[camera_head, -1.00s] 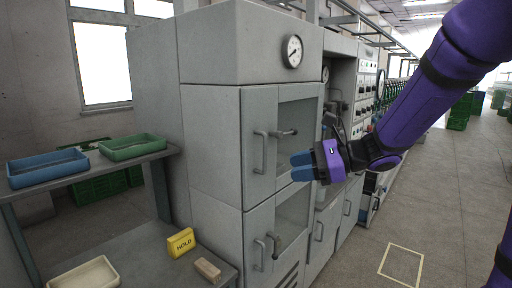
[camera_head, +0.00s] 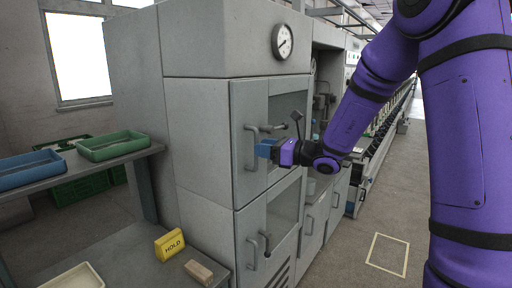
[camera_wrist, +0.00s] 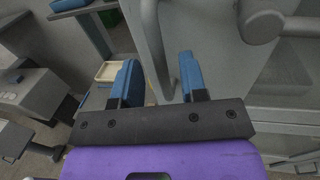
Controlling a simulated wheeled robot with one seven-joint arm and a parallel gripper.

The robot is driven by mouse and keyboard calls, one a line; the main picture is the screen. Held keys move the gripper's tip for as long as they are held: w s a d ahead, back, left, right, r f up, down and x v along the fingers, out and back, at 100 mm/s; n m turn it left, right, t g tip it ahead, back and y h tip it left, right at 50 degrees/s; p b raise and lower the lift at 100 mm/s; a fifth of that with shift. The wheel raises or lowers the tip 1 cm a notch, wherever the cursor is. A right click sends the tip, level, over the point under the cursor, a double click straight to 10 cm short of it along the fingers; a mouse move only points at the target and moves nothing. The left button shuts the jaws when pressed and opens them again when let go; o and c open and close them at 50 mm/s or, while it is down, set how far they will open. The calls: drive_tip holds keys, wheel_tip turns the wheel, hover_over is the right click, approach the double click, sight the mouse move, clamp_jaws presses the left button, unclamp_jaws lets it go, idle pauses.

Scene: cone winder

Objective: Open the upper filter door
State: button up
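The upper filter door (camera_head: 250,106) is a grey cabinet door with a dark window. In the head view it looks closed. It has a vertical bar handle (camera_head: 251,149) on its left part and a lever latch (camera_head: 272,128) beside it. My gripper (camera_head: 264,149) is in front of this door, just right of the handle and below the lever. In the wrist view its two blue fingers (camera_wrist: 160,82) are apart, with grey metal bars beyond and between them. I cannot tell whether a finger touches the handle. A thick grey rod end, likely the lever (camera_wrist: 262,20), is close at upper right.
Below is a lower door (camera_head: 285,213) with its own handle and lever. A pressure gauge (camera_head: 282,41) is above. At left, a shelf bench carries a blue tray (camera_head: 28,170), a green tray (camera_head: 112,146), a yellow HOLD block (camera_head: 169,244) and a wooden block (camera_head: 199,271). The right aisle floor is open.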

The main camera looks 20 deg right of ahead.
drive_tip(key=shift+x, duration=1.5)
clamp_jaws()
